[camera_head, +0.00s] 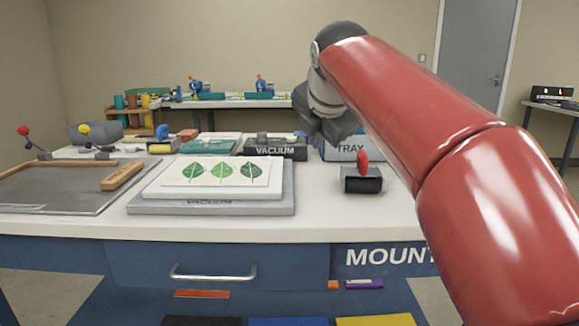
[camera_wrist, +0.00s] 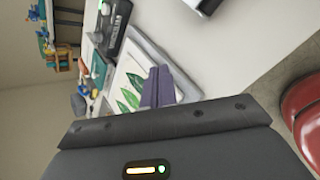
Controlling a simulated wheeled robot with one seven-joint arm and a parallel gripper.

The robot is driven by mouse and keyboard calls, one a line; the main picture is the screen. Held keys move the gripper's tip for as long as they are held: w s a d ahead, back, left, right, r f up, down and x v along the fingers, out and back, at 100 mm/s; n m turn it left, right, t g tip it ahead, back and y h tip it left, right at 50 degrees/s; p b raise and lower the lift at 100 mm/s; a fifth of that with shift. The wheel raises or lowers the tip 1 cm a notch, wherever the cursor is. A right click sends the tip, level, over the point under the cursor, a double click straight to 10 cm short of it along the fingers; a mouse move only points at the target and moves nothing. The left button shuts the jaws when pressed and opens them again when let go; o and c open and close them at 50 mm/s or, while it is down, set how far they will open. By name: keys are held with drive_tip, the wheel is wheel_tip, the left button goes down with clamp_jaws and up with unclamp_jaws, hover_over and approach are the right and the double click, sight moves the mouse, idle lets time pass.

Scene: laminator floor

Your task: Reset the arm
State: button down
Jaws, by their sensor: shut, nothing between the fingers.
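My red arm reaches in from the right of the head view and bends over the workbench. My gripper (camera_head: 318,133) hangs dark grey above the back right of the bench, partly hidden by the arm. In the wrist view, the fingers of my gripper (camera_wrist: 158,86) are purple-grey, shut together and empty. Behind them lies a white sheet with green leaf prints (camera_wrist: 133,88). In the head view this leaf sheet (camera_head: 205,187) rests on a grey vacuum board (camera_head: 140,207), apart from my gripper.
A small black block with a red disc handle (camera_head: 361,180) stands at the bench's right. A box marked TRAY (camera_head: 345,150) stands near my gripper. A black VACUUM unit (camera_head: 275,151) stands behind the leaf sheet. A wooden-framed grey board (camera_head: 50,190) lies left. The front right bench top is clear.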

drive_tip(key=s+d+f+m+g, duration=0.1)
drive_tip(key=s+d+f+m, duration=0.2)
drive_tip(key=s+f+m, duration=0.5)
drive_tip(key=s+d+f+m+g, duration=0.1)
drive_tip(key=s+d+f+m, duration=0.2)
drive_tip(key=s+f+m, duration=0.6)
drive_tip(key=s+d+f+m+g+h, duration=0.1)
drive_tip(key=s+d+f+m, duration=0.3)
drive_tip(key=s+f+m, duration=0.5)
wheel_tip(320, 180, down, 2)
drive_tip(key=shift+s+f, duration=0.2)
drive_tip(key=shift+s, duration=0.75)
